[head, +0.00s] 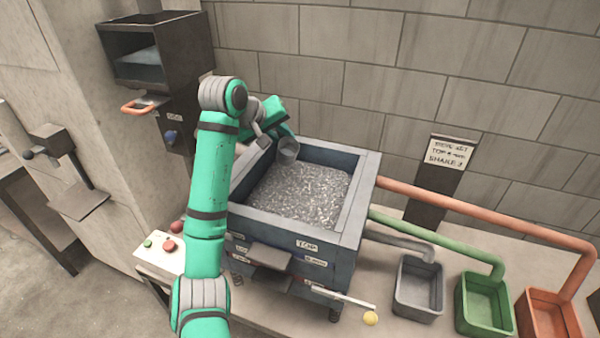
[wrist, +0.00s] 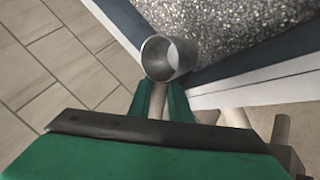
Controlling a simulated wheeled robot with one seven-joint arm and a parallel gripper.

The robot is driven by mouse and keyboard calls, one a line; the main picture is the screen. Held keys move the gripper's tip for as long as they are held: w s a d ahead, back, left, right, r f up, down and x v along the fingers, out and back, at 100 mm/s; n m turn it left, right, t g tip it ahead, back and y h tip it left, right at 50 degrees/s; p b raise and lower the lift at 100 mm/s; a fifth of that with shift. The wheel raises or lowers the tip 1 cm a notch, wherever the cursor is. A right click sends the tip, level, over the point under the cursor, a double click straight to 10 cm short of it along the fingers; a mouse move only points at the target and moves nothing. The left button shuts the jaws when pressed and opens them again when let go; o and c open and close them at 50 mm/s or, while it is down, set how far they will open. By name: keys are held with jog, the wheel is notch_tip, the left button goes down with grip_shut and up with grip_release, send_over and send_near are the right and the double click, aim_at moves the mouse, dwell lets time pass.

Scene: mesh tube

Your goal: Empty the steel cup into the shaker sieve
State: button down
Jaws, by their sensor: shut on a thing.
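The steel cup (head: 288,149) is a small grey metal cylinder at the back left inside corner of the shaker sieve. The sieve is a blue-grey square box (head: 362,190) with grey granular material (head: 300,192) spread across its screen. My gripper (head: 274,131) comes over the sieve's back left and is shut on the cup. In the wrist view the cup (wrist: 160,66) sits between the green fingertips of my gripper (wrist: 162,92), its mouth showing. A pale inner wall shows in the cup; I cannot tell whether any material is left inside.
Grey (head: 418,312), green (head: 483,325) and orange bins (head: 550,333) stand under pipes at the right. A control box with buttons (head: 160,250) is at the left. A dark hopper (head: 155,50) hangs on the wall. A sign (head: 452,150) stands behind the pipes.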

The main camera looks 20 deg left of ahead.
jog(key=shift+w+a+f+g+h, duration=0.4)
jog(key=shift+w+a+f+g, duration=0.05)
jog(key=shift+w+a+g, duration=0.15)
jog(key=shift+w+a+r+n, duration=0.1)
jog(key=shift+w+a+n, duration=0.05)
jog(key=shift+n, duration=0.15)
jog(key=shift+w+a+r+g+h, duration=0.1)
jog(key=shift+w+r+g+h, duration=0.3)
jog(key=shift+r+g, duration=0.15)
jog(key=shift+w+a+r+n+g+h, duration=0.1)
jog(key=shift+a+r+n+g+h, duration=0.1)
jog(key=shift+a, duration=0.15)
jog(key=shift+a+r+n+g+h, duration=0.1)
jog(key=shift+a+n, duration=0.1)
jog(key=shift+a, duration=0.1)
jog(key=shift+w+a+g+h, duration=0.2)
jog(key=shift+w+g+h, duration=0.1)
jog(key=shift+w+g, duration=0.15)
jog(key=shift+w+a, duration=0.1)
jog(key=shift+w, duration=0.05)
jog(key=shift+d, duration=0.2)
